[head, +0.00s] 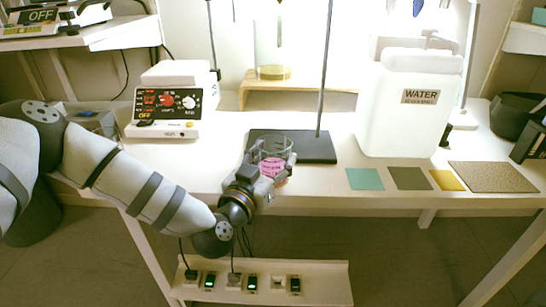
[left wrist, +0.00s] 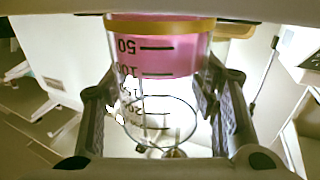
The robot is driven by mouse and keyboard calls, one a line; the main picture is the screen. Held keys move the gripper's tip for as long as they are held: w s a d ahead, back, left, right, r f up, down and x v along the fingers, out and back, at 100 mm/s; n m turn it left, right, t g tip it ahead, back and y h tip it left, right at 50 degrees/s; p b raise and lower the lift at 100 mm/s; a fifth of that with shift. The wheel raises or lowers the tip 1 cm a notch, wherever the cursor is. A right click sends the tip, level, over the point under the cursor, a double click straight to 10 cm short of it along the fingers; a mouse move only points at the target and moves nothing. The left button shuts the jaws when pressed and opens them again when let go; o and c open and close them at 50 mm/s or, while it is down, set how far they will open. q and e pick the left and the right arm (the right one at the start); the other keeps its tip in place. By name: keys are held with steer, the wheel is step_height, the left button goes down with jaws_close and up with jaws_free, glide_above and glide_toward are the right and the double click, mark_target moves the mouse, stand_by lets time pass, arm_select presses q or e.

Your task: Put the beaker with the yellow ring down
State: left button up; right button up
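The beaker (head: 272,167) is clear glass with pink liquid in its lower part and dark graduation marks. In the left wrist view the beaker (left wrist: 155,60) appears upside down, with a yellow ring around its base. My left gripper (head: 271,160) is around the beaker near the table's front edge, one finger on each side. The wrist view shows the left gripper (left wrist: 160,105) with its fingers along both sides of the glass. I cannot tell whether the beaker's base touches the table. My right gripper is not in view.
Green (head: 365,179), olive-grey (head: 410,178), yellow (head: 447,180) and brown (head: 505,178) mats lie along the right front of the table (head: 320,182). A stand base (head: 315,148) is just behind the beaker. A white water container (head: 395,120) and a hotplate device (head: 165,118) stand farther back.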

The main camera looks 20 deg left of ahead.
arm_select(q)
steer(key=o, duration=0.3)
steer(key=shift+o, duration=0.2)
